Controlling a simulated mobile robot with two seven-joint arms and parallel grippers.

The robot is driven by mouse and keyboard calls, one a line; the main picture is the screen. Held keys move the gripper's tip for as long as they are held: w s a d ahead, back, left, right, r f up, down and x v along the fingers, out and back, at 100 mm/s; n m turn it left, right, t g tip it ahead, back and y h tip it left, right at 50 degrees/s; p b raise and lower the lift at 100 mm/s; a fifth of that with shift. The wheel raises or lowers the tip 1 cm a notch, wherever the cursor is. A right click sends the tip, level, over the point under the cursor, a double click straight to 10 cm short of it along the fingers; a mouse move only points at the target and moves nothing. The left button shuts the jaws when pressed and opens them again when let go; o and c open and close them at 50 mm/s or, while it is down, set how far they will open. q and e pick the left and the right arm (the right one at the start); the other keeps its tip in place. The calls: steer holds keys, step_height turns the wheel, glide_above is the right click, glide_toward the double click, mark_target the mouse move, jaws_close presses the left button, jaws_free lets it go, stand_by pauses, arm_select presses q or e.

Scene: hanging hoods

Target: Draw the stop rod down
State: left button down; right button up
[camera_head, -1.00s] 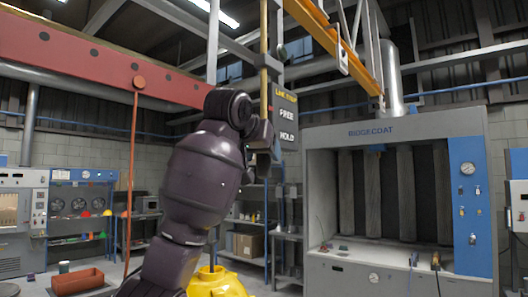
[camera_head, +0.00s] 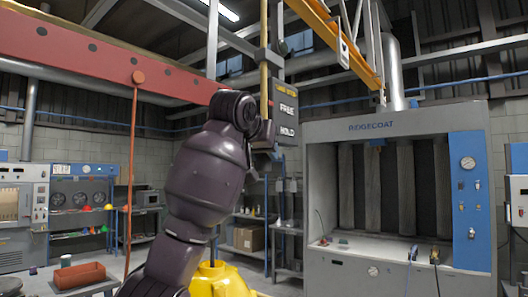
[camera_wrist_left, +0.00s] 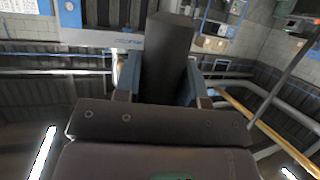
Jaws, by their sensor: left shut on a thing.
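The stop rod (camera_head: 264,92) hangs upright as a thin yellow-tan rod beside a dark sign (camera_head: 286,112) reading line stop, FREE above and HOLD below. My left arm reaches up to it from below. My left gripper (camera_head: 268,152) is at the rod's lower end, just below HOLD. In the left wrist view, my left gripper (camera_wrist_left: 160,85) is shut on a dark block-like bar (camera_wrist_left: 167,45), apparently the rod's grip, between its two bluish fingers. The wrist and fingers hide much of the grip in the head view. My right gripper is not in view.
A red overhead beam (camera_head: 90,55) crosses the upper left, with a red cord (camera_head: 131,185) hanging from it. A yellow rail (camera_head: 345,50) runs overhead at right. The grey RIDGECOAT booth (camera_head: 325,127) stands behind at right. Shelves (camera_head: 248,218) stand behind the arm.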

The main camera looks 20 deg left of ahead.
arm_select(q)
step_height(320, 180, down, 7)
steer(key=b, duration=0.3)
steer(key=shift+r, duration=0.15)
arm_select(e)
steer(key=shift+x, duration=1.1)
arm_select(q)
steer(key=c, duration=0.8)
jaws_free()
steer(key=shift+o, duration=0.5)
steer(key=shift+r, duration=0.15)
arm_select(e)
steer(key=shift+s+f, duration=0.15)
arm_select(q)
steer(key=shift+s+r+b, duration=0.15)
steer(key=shift+s+b, duration=0.15)
steer(key=shift+b, duration=0.05)
steer(key=b+v, duration=0.1)
steer(key=v, duration=0.9)
steer(key=shift+b, duration=0.3)
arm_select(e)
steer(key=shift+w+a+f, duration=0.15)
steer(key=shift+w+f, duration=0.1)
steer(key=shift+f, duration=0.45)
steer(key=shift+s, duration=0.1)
